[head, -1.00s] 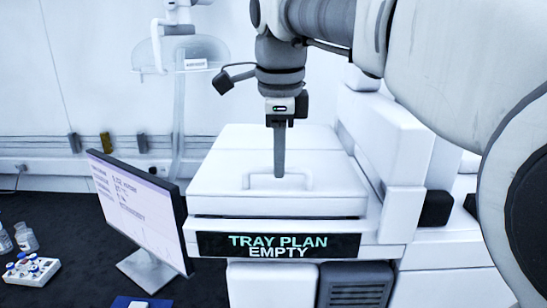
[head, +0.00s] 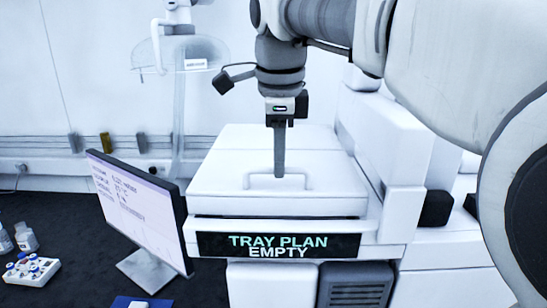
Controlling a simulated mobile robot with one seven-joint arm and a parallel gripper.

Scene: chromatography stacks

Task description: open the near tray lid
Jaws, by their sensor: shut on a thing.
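The near tray lid (head: 228,200) is a flat white cover on top of the white instrument, above a black display reading "TRAY PLAN EMPTY" (head: 277,246). It lies flat and looks closed. A white bar handle (head: 299,182) stands on its top. My gripper (head: 280,174) points straight down from above, with its fingers shut on the middle of the handle. The finger nearest the camera hides part of the handle and the other finger.
A monitor (head: 137,213) stands close to the instrument's left side. A vial rack (head: 32,270) and bottles (head: 26,237) sit on the dark bench at far left. A white raised housing (head: 385,150) borders the lid on the right.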

